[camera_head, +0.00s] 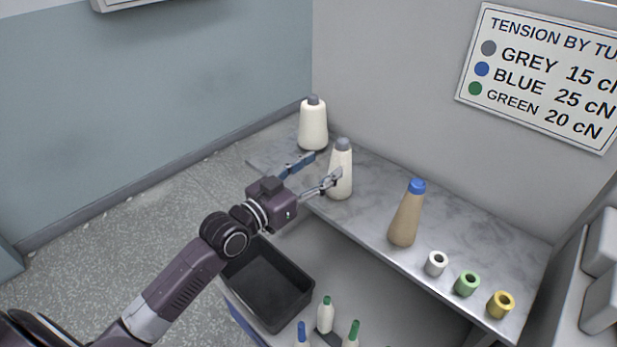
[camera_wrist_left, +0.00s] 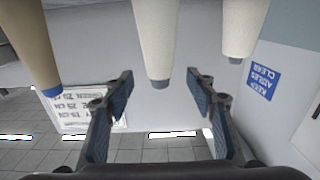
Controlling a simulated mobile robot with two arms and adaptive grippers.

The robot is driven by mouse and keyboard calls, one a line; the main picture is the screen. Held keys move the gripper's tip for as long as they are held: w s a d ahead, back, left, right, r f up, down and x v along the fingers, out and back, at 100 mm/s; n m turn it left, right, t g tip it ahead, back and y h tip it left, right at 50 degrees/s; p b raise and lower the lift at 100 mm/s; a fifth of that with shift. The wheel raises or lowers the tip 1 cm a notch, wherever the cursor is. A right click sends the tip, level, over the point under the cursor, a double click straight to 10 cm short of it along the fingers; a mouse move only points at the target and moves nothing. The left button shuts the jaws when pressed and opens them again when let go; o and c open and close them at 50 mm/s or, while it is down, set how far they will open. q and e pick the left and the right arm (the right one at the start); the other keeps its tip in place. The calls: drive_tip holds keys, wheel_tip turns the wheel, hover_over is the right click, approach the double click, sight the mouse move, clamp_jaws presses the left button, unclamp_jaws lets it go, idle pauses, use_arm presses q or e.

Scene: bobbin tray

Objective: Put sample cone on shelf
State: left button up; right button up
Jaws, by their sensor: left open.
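A cream cone with a grey tip (camera_head: 341,183) stands upright on the marbled shelf (camera_head: 372,215). My left gripper (camera_head: 325,165) is open beside this cone, one finger overlapping it in the head view. In the left wrist view, which looks upside down, the cone (camera_wrist_left: 156,40) appears between the two open fingers of the left gripper (camera_wrist_left: 162,82). I cannot tell whether a finger touches it. A second cream cone with a grey tip (camera_head: 312,128) stands farther back. A tan cone with a blue tip (camera_head: 406,221) stands to the right. Which one is the sample cone is not marked.
White (camera_head: 436,264), green (camera_head: 467,284) and yellow (camera_head: 501,304) small tubes stand near the shelf's right end. Below are a black bin (camera_head: 298,301) and several small capped cones (camera_head: 325,317). A tension sign (camera_head: 540,75) hangs on the wall. Bare shelf lies between the cones.

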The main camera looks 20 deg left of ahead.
use_arm(q)
drive_tip(key=shift+v, duration=2.1)
drive_tip(key=s+d+f+g+y, duration=0.1)
drive_tip(key=s+d+f+g, duration=0.25)
drive_tip(key=s+f, duration=0.4)
drive_tip(key=s+d+f+g+y, duration=0.15)
drive_tip(key=s+f+g, duration=0.3)
drive_tip(key=f, duration=0.55)
drive_tip(key=s+a+f+n+g+y, duration=0.1)
drive_tip(key=s+f+g+y, duration=0.15)
drive_tip(key=s, duration=0.65)
drive_tip(key=s+a+f+n+g+y, duration=0.1)
drive_tip(key=s+f+g, duration=0.25)
drive_tip(key=s, duration=0.55)
wheel_tip(320, 180, down, 28)
drive_tip(key=s, duration=0.2)
drive_tip(key=s+a+f+g, duration=0.2)
drive_tip(key=s+f, duration=1.3)
drive_tip(key=s, duration=0.1)
drive_tip(key=shift+s+a+f+m, duration=0.15)
drive_tip(key=shift+s+a+m, duration=0.15)
drive_tip(key=shift+s+a, duration=0.05)
